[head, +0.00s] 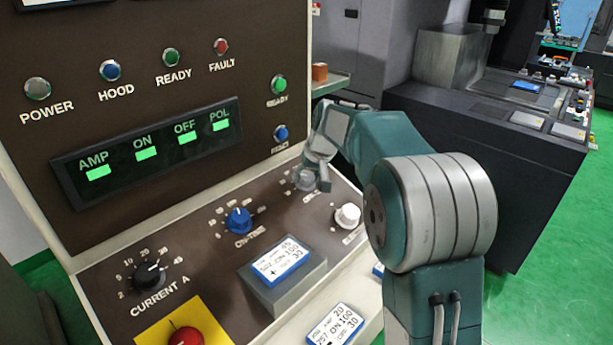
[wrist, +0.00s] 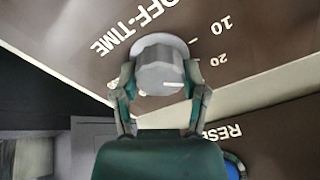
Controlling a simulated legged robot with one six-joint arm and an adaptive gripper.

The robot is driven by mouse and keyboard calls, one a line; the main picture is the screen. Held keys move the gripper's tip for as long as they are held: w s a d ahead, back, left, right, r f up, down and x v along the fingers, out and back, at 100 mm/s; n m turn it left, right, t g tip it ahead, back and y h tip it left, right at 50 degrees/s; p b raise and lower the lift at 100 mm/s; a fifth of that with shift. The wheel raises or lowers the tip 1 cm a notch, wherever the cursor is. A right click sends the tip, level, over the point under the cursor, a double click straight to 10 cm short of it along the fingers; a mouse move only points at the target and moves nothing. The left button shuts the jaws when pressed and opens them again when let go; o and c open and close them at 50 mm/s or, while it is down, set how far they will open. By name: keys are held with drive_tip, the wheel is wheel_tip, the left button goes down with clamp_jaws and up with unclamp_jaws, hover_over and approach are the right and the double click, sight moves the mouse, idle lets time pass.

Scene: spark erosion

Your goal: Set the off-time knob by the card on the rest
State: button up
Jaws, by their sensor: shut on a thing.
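The grey off-time knob (wrist: 158,62) sits between my gripper's fingers (wrist: 160,80) in the wrist view, beside the OFF-TIME lettering. The fingers are shut on its sides. Its white pointer line faces right in that view, below the 20 mark. In the head view my gripper (head: 316,178) is at the grey knob (head: 303,180), right of the blue on-time knob, and hides much of its scale. The card (head: 281,260) lies on the grey rest (head: 291,290); its print seems to include 45, 100 and 30, but the row names are hard to read.
The blue on-time knob (head: 239,221), black current knob (head: 149,274) and white knob (head: 348,216) stand on the same sloping panel. A red button (head: 187,337) is at the front. Another card (head: 336,324) lies below the rest. The blue reset button (wrist: 233,168) shows in the wrist view.

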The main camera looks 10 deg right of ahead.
drive_tip(key=shift+f+m, duration=0.2)
drive_tip(key=shift+m, duration=2.9)
drive_tip(key=shift+s, duration=0.1)
drive_tip(key=o, duration=1.2)
drive_tip(key=shift+c, duration=0.2)
drive_tip(key=shift+r, duration=0.2)
drive_tip(key=v, duration=1.1)
drive_tip(key=shift+a+r, duration=0.2)
drive_tip(key=shift+r, duration=0.1)
